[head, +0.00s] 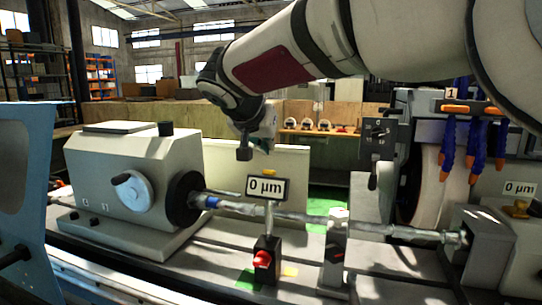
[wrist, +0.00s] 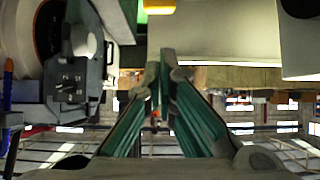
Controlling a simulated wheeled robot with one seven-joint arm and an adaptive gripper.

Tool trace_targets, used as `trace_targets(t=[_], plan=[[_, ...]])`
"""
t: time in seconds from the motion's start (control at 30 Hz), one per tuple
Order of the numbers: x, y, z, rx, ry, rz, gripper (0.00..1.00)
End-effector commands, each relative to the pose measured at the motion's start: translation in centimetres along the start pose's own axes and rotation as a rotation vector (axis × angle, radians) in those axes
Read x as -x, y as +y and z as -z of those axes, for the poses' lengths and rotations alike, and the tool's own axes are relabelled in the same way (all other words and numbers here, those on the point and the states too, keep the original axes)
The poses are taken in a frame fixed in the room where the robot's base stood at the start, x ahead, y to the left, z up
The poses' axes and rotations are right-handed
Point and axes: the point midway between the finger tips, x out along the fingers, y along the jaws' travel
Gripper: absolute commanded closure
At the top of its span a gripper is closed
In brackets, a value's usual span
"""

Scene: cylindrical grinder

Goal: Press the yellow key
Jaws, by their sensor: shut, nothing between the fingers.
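A small yellow piece, which may be the key, shows just above the "0 µm" display (head: 266,188) in the head view (head: 271,173). A yellow-orange piece also shows at the top edge of the wrist view (wrist: 159,6), beyond the fingertips. I cannot tell for sure that both are the same thing. My gripper (head: 266,147) hangs above the display, before the cream panel (head: 292,165). In the wrist view its green-sided fingers (wrist: 160,58) meet at the tips, shut and empty. They look apart from the yellow piece.
The workhead with a handwheel (head: 133,190) stands left. The grinding wheel (head: 430,182) and blue-orange hoses (head: 476,145) stand right. A long shaft (head: 385,229) crosses below. A black post with a red knob (head: 264,259) stands in front.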

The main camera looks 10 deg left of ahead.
Motion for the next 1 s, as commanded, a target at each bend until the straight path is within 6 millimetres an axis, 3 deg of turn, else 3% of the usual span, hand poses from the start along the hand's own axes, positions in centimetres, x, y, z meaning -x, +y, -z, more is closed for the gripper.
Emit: trace_targets(t=[0.2, 0.4, 1.0], plan=[[4.5, 0.1, 0.3, -0.004, 0.007, -0.001, 1.00], [6.8, 0.2, 0.3, -0.004, 0.007, -0.003, 1.00], [7.4, 0.2, 0.3, -0.004, 0.007, -0.003, 1.00]])
